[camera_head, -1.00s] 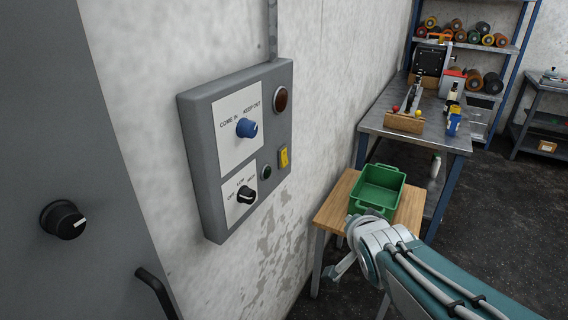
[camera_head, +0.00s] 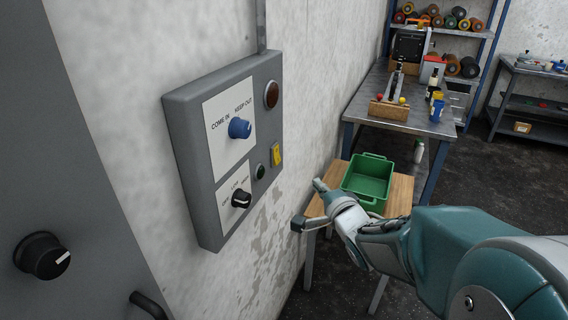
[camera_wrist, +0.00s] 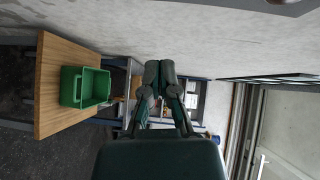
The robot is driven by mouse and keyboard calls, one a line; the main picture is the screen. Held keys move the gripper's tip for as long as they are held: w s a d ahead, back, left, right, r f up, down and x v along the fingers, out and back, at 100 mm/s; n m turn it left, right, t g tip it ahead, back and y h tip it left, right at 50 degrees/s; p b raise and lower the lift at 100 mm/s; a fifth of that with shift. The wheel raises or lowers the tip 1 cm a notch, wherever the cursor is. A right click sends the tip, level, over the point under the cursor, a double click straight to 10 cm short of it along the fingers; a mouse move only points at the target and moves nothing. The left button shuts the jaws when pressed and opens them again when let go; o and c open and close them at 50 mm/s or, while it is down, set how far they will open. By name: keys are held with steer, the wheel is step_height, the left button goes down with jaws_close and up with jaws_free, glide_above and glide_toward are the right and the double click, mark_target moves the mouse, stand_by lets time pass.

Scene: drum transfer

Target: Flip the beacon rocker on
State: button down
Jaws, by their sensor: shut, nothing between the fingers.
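A yellow rocker (camera_head: 277,154) sits at the right edge of the grey wall panel (camera_head: 190,170), below a dark red-brown lamp (camera_head: 271,94). Its tilt is too small to read, and the lamp looks unlit. My gripper (camera_wrist: 159,72) is shut and empty, its dark green fingertips together in the wrist view. In the head view it is below and right of the panel, apart from the rocker and in front of the wooden table. The rocker cannot be made out in the wrist view.
The panel also has a blue knob (camera_head: 239,128), a black knob (camera_head: 241,197) and a small dark green button (camera_head: 261,171). A green bin (camera_head: 367,181) stands on the wooden table (camera_head: 400,194). A metal workbench (camera_head: 362,108) is behind. Air before the panel is clear.

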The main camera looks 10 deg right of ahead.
steer(key=shift+a, duration=0.1)
glide_toward(280, 160)
steer(key=w+d, duration=0.3)
steer(key=w, duration=0.1)
steer(key=w+a, duration=0.1)
steer(key=a, duration=0.1)
steer(key=w+a, duration=0.2)
steer(key=shift+f, duration=0.4)
steer(key=shift+d, duration=0.1)
